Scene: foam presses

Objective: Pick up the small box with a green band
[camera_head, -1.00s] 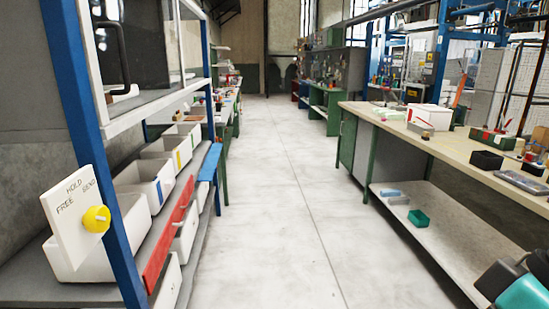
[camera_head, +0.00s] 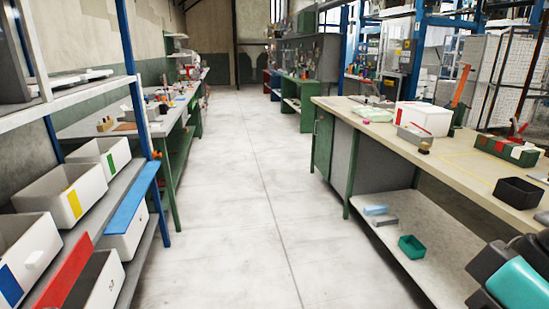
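A small white open box with a green band (camera_head: 111,163) on its front stands on the left shelf rack, the farthest of a row of white boxes. It is upright, and its inside is mostly hidden from here. My gripper is not in view. Dark and teal parts of my arm show at the lower right, apart from the box.
White boxes with a yellow band (camera_head: 73,204) and a blue band (camera_head: 12,282) stand nearer on the same rack. A blue post (camera_head: 134,75) rises beside the rack. The floor aisle (camera_head: 235,190) is clear. A long workbench (camera_head: 455,165) stands at right.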

